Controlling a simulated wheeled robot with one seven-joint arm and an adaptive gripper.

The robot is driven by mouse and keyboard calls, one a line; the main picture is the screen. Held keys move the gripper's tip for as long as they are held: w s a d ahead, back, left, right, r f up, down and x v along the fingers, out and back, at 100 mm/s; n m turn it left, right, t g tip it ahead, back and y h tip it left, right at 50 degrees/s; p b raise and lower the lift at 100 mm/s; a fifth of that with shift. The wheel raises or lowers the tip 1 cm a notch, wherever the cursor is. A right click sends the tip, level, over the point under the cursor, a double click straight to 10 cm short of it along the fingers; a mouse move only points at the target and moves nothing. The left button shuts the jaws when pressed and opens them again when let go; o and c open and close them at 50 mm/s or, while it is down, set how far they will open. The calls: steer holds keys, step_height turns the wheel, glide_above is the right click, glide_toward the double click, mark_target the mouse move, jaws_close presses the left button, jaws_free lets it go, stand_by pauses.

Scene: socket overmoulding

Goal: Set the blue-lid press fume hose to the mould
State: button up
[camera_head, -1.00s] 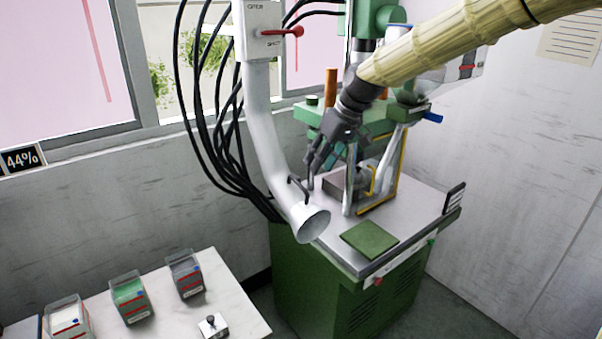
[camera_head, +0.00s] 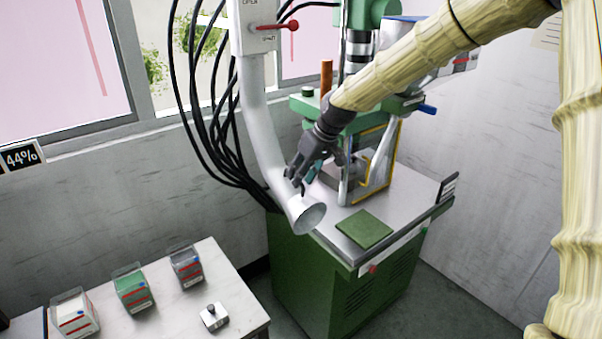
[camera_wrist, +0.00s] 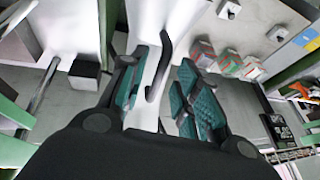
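The white fume hose (camera_head: 263,150) hangs from a grey box with a red lever and ends in a flared mouth (camera_head: 308,217) above the left edge of the press table. A dark bent handle (camera_wrist: 158,75) is near its mouth. My gripper (camera_head: 299,178) is at the hose's lower end, by this handle. In the wrist view my gripper (camera_wrist: 165,88) has its teal-padded fingers apart, with the handle between them; contact is unclear. The green press (camera_head: 345,118) stands behind, with a blue-rimmed part (camera_head: 402,18) on top. A metal block, perhaps the mould, is partly hidden behind my gripper.
The press table (camera_head: 395,205) carries a green pad (camera_head: 364,229) and a yellow-edged guard (camera_head: 372,165). Black cables (camera_head: 215,110) hang left of the hose. A white side table (camera_head: 185,318) holds several small bins and a small knobbed block (camera_head: 214,316).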

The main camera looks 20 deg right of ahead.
steer(key=shift+a+f, duration=0.1)
steer(key=shift+f, duration=0.25)
jaws_close()
